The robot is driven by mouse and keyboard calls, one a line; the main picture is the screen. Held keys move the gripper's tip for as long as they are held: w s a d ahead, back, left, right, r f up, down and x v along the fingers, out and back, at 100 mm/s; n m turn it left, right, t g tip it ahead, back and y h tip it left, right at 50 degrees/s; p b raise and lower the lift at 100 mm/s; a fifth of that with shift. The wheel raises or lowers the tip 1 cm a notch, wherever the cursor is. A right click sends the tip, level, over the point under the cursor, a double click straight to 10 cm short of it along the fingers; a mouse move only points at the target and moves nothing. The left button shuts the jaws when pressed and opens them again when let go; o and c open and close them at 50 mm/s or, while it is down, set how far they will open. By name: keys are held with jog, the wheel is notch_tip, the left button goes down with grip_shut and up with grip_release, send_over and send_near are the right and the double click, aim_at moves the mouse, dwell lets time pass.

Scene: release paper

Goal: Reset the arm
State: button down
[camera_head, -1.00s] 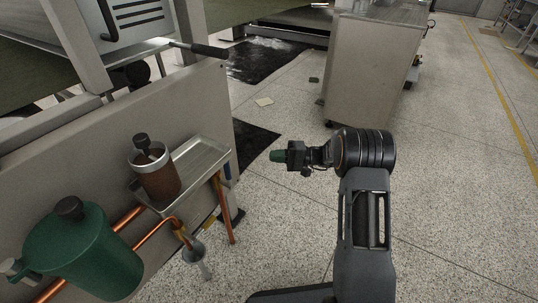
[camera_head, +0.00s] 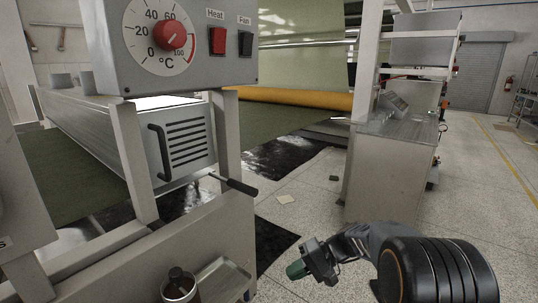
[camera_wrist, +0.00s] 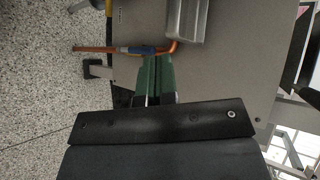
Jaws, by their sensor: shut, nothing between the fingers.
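My gripper (camera_head: 296,270) shows at the bottom of the head view, in front of the dark ribbed joint of my arm. Its green fingertips point left, towards the machine's lower panel, with open floor under them. In the wrist view the green fingers (camera_wrist: 155,78) lie side by side, shut, with nothing held. Behind them are the machine's pale panel, an orange pipe with a blue part (camera_wrist: 135,50), and a metal tray (camera_wrist: 186,20). The fingers look apart from all of these, though the distance is hard to judge.
A control box (camera_head: 185,45) with a red dial and two switches is at upper left. A handle (camera_head: 242,187) sticks out from the machine. A tray (camera_head: 224,280) and a cup (camera_head: 180,287) are at the bottom. A grey cabinet (camera_head: 388,170) stands behind my arm. Speckled floor lies between.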

jog(key=s+d+r+t+h+p, duration=0.1)
jog(key=s+d+r+h+p, duration=0.2)
jog(key=r+p, duration=0.4)
jog(key=s+d+r+t+h+p, duration=0.2)
jog(key=s+r+p, duration=0.4)
jog(key=r, duration=0.4)
jog(key=s+d+r+t+h+p, duration=0.2)
jog(key=s+d+r+h+p, duration=0.2)
jog(key=r, duration=0.5)
jog(key=s+h+p, duration=0.2)
jog(key=p, duration=0.1)
jog(key=shift+s+r+n+h+p, duration=0.2)
jog(key=shift+n+h+p, duration=0.1)
jog(key=shift+n, duration=0.1)
